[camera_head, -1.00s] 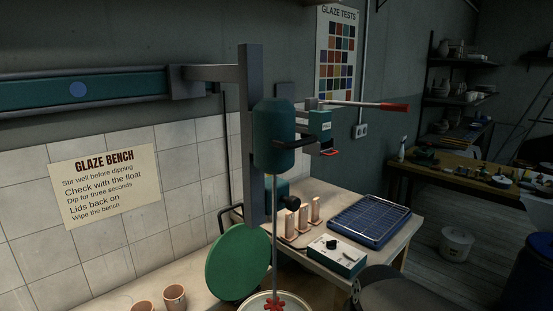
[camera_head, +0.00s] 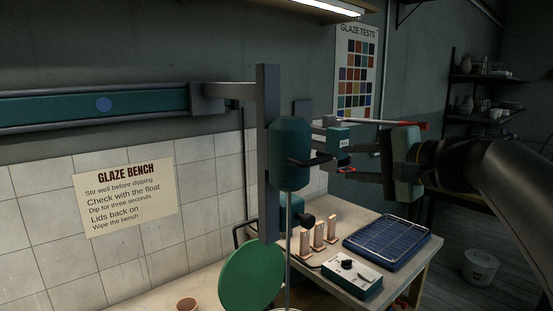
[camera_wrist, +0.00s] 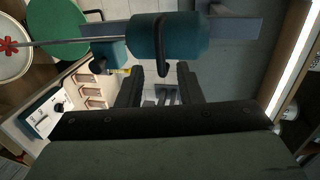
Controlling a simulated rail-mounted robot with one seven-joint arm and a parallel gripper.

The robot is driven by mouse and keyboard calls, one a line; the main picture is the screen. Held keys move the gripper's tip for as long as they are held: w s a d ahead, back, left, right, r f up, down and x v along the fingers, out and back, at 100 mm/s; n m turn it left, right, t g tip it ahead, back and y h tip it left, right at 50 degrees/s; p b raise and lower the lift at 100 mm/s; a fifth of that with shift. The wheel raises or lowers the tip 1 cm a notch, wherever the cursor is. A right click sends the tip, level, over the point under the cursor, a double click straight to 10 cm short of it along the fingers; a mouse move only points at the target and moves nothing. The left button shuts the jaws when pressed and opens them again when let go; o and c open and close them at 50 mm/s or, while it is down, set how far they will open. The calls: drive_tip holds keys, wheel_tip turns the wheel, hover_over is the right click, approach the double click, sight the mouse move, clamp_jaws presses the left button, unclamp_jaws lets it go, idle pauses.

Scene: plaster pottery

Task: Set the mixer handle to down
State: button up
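The mixer has a teal motor body (camera_head: 290,153) on a dark upright post (camera_head: 268,150), with a thin shaft below it. A black curved handle (camera_head: 308,162) sticks out from the motor. A thin lever with a red grip (camera_head: 415,126) reaches right, roughly level, from the small teal box (camera_head: 338,139). My gripper (camera_head: 348,161) is open just right of the mixer, its fingers pointing left below the red-grip lever. In the wrist view my fingers (camera_wrist: 161,82) are apart, with the black handle (camera_wrist: 163,52) in front of them. Nothing is visibly held.
A blue rack tray (camera_head: 388,243), a control box (camera_head: 352,275) and several upright tiles (camera_head: 319,235) are on the bench below. A green round lid (camera_head: 252,275) leans beneath the mixer. A lit lamp (camera_head: 328,8) hangs above. A glaze chart (camera_head: 358,75) is on the wall.

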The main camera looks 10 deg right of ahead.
sight(317, 162)
drive_tip(key=p+x, duration=0.1)
drive_tip(key=x, duration=1)
drive_tip(key=shift+p, duration=0.3)
drive_tip(key=shift+s+f, duration=0.1)
clamp_jaws()
